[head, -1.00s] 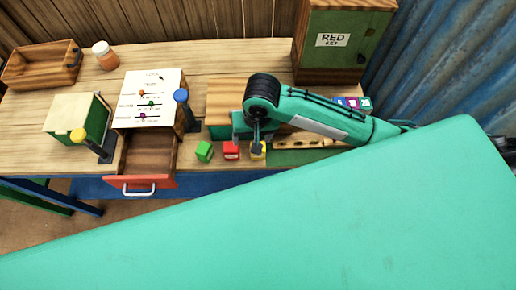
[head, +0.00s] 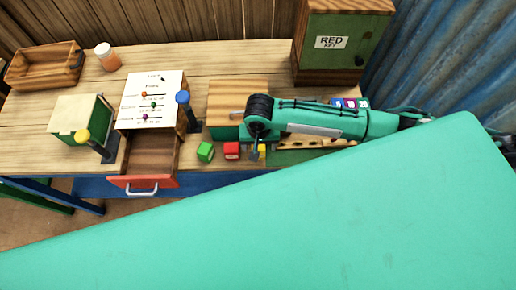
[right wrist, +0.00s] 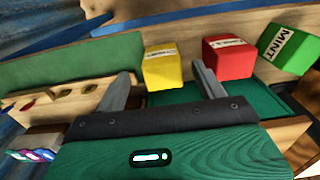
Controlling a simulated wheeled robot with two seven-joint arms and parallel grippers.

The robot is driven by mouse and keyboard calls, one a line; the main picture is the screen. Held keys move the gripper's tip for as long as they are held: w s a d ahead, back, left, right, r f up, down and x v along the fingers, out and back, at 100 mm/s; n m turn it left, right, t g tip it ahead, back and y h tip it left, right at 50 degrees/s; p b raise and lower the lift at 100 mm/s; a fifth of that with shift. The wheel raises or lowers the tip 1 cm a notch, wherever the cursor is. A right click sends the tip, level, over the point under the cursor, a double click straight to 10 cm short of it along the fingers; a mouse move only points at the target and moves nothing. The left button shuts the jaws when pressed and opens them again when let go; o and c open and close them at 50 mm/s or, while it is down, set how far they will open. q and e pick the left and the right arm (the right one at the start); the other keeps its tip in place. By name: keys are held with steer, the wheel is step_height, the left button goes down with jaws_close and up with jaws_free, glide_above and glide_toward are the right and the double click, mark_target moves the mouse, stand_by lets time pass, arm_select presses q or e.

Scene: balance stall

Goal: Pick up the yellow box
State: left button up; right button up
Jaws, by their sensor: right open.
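The yellow box (right wrist: 163,68) is a small cube with a white label on top, seen in the right wrist view. In the head view the yellow box (head: 262,152) shows only partly behind my right gripper (head: 256,150). In the right wrist view my right gripper (right wrist: 162,88) is open, its two fingers apart. The yellow box appears in the gap between them, just beyond the fingertips, and I cannot tell whether they touch it. My left gripper is not in view.
A red box (right wrist: 229,57) and a green box (right wrist: 286,50) labelled MINT stand beside the yellow one. A wooden board with holes (right wrist: 62,98) lies on the other side. A drawer (head: 150,155) stands open at the left. A cabinet (head: 343,45) stands at the back.

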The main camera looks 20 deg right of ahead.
steer(key=shift+w+f+p, duration=0.1)
steer(key=shift+f+p, duration=0.25)
step_height(320, 180, down, 3)
steer(key=shift+w+a+f+p, duration=0.1)
steer(key=shift+p, duration=0.5)
steer(key=shift+f, duration=0.45)
steer(key=c, duration=1.1)
steer(key=shift+r, duration=0.1)
step_height(320, 180, up, 20)
steer(key=b, duration=0.4)
